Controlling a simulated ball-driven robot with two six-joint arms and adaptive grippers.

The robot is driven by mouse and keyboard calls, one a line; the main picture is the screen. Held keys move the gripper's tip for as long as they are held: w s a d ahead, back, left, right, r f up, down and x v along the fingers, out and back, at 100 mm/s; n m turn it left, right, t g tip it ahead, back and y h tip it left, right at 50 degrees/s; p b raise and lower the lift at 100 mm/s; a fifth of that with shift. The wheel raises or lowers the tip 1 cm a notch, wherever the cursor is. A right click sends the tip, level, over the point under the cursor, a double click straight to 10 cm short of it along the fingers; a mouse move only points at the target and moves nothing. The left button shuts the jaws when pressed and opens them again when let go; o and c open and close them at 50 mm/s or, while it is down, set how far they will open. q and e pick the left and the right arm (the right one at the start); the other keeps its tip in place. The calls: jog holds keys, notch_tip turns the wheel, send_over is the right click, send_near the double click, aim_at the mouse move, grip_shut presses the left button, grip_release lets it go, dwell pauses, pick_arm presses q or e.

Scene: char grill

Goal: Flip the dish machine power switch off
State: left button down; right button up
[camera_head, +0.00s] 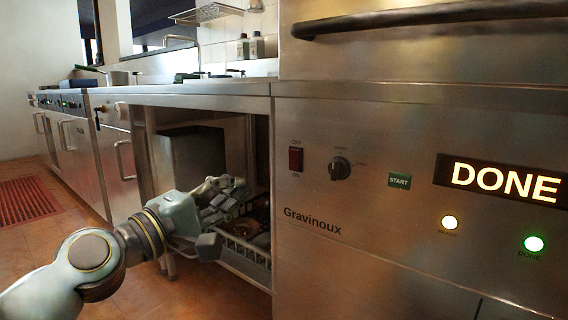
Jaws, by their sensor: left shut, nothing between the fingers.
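The dish machine (360,260) fills the right side, with a steel front marked Gravinoux. My left gripper (232,212) is shut and empty, in front of the open bay left of the machine. It is left of and below the switch, apart from it. My right gripper is not in view.
A black knob (339,167), a green START button (399,180) and a lit DONE display (505,183) are on the panel. A dark handle bar (430,18) juts out above. A wire rack (245,252) stands in the bay behind my gripper.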

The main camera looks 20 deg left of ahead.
pick_arm(q)
send_near(292, 157)
jog(key=w, duration=0.2)
jog(key=x, duration=0.4)
jog(key=shift+d+b, duration=0.3)
jog(key=shift+d, duration=0.1)
jog(key=shift+w+d+r, duration=0.15)
jog(key=shift+w, duration=0.4)
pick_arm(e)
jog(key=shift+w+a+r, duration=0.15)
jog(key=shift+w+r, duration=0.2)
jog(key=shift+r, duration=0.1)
